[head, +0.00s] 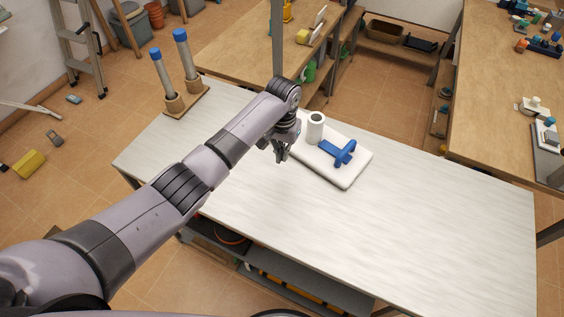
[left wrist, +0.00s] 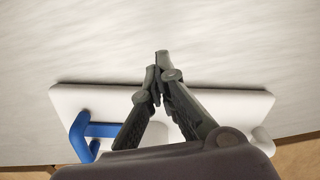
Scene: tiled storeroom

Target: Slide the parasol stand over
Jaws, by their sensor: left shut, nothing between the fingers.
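The parasol stand is a white slab (head: 346,180) with rounded corners, lying flat on the pale table. A short white open-topped tube (head: 316,127) rises from it, and a blue T-shaped handle (head: 341,152) is on its right part. My left gripper (head: 281,156) is at the slab's left edge, pointing down, shut and empty. The gripper hides part of the slab there. My right gripper is not in view.
The pale table (head: 420,230) is clear to the right and front of the slab. A wooden rack (head: 186,101) with two blue-capped posts stands at its far left corner. Wooden workbenches with small items stand behind and to the right.

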